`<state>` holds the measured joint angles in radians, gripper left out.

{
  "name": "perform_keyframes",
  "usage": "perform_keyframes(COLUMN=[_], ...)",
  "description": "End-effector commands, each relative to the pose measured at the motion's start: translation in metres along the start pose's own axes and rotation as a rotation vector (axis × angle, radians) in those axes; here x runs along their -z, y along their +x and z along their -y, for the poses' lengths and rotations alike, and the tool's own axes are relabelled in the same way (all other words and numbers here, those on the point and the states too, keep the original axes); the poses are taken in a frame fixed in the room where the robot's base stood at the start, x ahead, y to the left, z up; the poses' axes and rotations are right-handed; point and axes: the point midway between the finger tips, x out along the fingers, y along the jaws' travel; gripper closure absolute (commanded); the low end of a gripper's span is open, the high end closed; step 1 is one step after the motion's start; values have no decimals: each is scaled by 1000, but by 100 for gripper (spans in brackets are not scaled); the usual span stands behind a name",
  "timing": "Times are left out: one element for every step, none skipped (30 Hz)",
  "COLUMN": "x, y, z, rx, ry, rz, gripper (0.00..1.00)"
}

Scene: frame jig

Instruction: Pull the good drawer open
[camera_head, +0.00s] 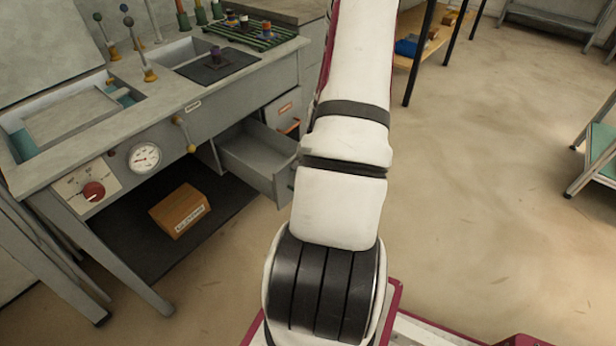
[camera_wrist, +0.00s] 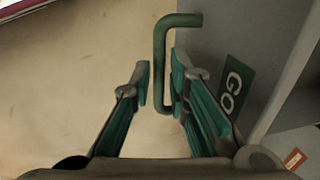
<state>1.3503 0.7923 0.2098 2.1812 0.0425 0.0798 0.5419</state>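A grey drawer (camera_head: 262,152) stands pulled out from under the bench in the head view, its front end beside my arm. A narrow gap shows on the left finger's side; contact on the right is unclear. My arm hides the gripper in the head view.
Another drawer front (camera_head: 283,108) with an orange label sits behind the open drawer. A wooden box (camera_head: 180,210) lies on the dark mat under the bench. A shelf (camera_head: 432,40) stands behind my arm.

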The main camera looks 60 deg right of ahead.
Motion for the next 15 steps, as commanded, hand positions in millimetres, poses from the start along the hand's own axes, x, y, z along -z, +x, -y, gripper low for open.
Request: perform_keyframes(x=[0, 0, 0, 0, 0, 0, 0, 0, 0, 1, 1, 1, 1, 1, 2], y=[0, 0, 0, 0, 0, 0, 0, 0, 0, -1, -2, -4, -6, -9, -14], z=[0, 0, 0, 0, 0, 0, 0, 0, 0, 0, 1, 1, 1, 1, 1], rx=[0, 0, 0, 0, 0, 1, 1, 1, 1, 1, 1, 1, 2, 2, 2], ry=[0, 0, -1, -1, -1, -1, -1, -1, -1, -1, -1, 0, 0, 0, 0], rz=[0, 0, 0, 0, -1, -1, -1, -1, -1, -2, -2, -2, -3, -4, -4], gripper=[70, 70, 70, 70, 70, 70, 70, 70, 70, 70, 70, 70, 70, 70, 70])
